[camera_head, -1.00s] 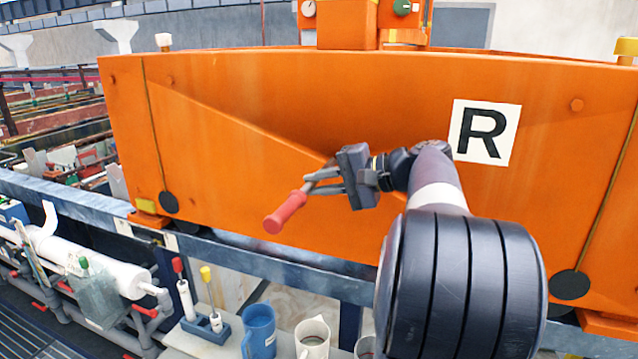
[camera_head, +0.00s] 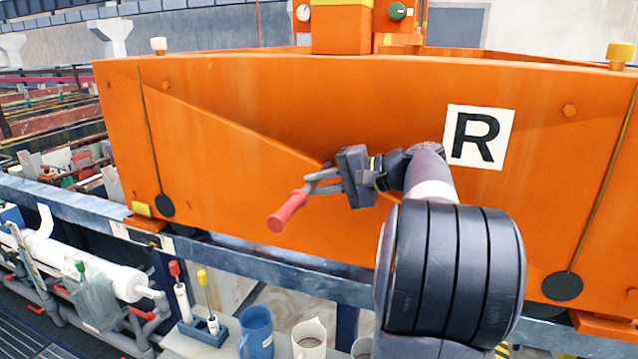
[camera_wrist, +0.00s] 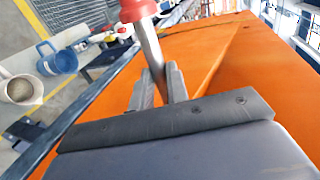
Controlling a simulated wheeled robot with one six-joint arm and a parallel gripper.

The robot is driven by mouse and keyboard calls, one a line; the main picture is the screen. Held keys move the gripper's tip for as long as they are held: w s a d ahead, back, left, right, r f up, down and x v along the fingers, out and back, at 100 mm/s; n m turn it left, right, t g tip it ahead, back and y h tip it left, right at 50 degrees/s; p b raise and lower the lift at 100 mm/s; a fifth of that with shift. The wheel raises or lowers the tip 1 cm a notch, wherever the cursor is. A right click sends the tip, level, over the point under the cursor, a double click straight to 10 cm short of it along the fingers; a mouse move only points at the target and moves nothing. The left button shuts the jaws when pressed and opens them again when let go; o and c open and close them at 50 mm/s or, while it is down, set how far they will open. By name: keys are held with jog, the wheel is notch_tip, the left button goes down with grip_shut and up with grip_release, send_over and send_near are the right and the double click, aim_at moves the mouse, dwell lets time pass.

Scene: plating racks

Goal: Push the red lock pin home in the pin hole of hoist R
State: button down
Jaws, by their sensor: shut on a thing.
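The red lock pin has a red handle (camera_head: 287,211) and a grey metal shaft. My gripper (camera_head: 318,181) is shut on the shaft and holds the pin in the air, tilted, in front of the orange hoist R (camera_head: 250,160). In the wrist view the pin (camera_wrist: 150,50) stands between the two fingers (camera_wrist: 158,88), its red handle cut off at the top edge. The hoist carries a white plate with a black R (camera_head: 479,137). I cannot make out the pin hole for certain.
A blue rail (camera_head: 290,280) runs below the hoist. Under it a shelf holds a blue mug (camera_head: 257,332), a pale mug (camera_head: 309,338) and a small rack with a red-topped and a yellow-topped tool (camera_head: 205,330). White pipework (camera_head: 90,265) lies at left.

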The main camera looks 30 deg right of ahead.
jog(key=w+d+p, duration=0.2)
jog(key=w+d, duration=0.2)
jog(key=d, duration=0.1)
jog(key=shift+d+p, duration=0.15)
jog(key=shift+p, duration=0.2)
dwell(2.0)
jog(key=c, duration=1.3)
grip_release()
jog(key=shift+r, duration=0.1)
jog(key=b+v, duration=0.2)
jog(key=v, duration=0.8)
jog(key=shift+s+d, duration=0.25)
jog(key=shift+s, duration=0.05)
jog(key=shift+r, duration=0.1)
